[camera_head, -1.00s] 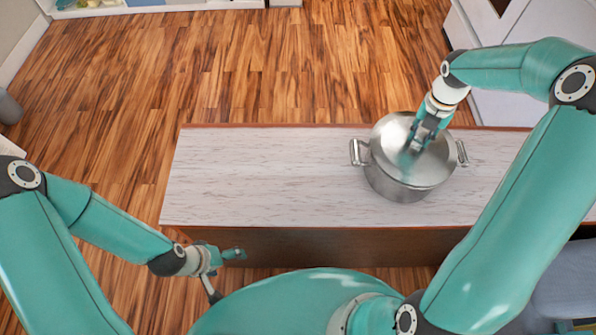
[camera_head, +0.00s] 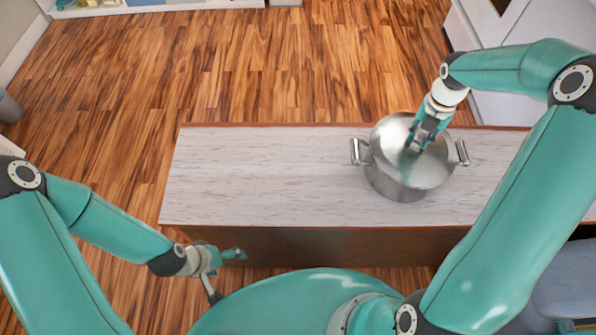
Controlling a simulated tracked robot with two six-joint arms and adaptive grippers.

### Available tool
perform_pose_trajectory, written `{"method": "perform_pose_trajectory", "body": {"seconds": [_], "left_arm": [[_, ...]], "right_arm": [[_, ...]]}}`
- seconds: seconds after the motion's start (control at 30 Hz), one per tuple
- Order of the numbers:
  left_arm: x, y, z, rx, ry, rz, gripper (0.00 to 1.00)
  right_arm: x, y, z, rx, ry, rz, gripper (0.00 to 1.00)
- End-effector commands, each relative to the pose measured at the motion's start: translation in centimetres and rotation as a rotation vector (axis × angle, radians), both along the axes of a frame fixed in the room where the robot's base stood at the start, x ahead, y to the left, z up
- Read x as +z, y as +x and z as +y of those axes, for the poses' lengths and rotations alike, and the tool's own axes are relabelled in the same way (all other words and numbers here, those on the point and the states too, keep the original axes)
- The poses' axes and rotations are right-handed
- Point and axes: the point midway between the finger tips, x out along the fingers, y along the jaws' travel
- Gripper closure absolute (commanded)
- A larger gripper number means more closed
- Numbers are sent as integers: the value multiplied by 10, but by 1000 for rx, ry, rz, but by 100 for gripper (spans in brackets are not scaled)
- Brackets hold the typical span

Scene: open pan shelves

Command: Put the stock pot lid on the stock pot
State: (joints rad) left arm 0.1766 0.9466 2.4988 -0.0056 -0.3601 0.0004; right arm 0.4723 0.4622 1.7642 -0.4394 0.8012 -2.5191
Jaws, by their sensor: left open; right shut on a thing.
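The stock pot (camera_head: 400,190) is a silver metal pot with two side handles, standing upright on the right part of the pale counter. The stock pot lid (camera_head: 391,134) is silver and lies over the pot's mouth. Whether it is fully seated on the rim I cannot tell. My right gripper (camera_head: 413,147) reaches down over the lid and is shut on it near the middle; the fingers hide the lid's knob. My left gripper (camera_head: 229,272) is open and empty, low in front of the counter's left front edge, well away from the pot.
The counter (camera_head: 260,175) is a long, pale, marbled top with brown edges, bare left of the pot. Wooden floor lies behind it. White cabinets (camera_head: 490,105) stand at the back right. A white shelf (camera_head: 150,8) with items is at the back left.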

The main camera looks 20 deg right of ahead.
Motion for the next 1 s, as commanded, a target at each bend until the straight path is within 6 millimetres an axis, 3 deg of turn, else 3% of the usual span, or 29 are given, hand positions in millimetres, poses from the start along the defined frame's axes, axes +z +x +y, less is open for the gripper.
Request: {"method": "perform_pose_trajectory", "body": {"seconds": [0.27, 0.3, 0.47, 1.0], "left_arm": [[-1, 0, 0, 0, 0, 0, 13], [-1, 0, 0, 0, 0, 0, 13], [-1, 0, 0, 0, 0, 0, 13], [-1, 0, 0, 0, 0, 0, 13]], "right_arm": [[-2, 0, 0, 0, -1, -1, 100], [-2, 0, 0, 0, -1, -1, 70], [-1, 0, 0, 0, -1, -1, 43], [-2, 0, 0, 0, 0, 0, 42]]}}
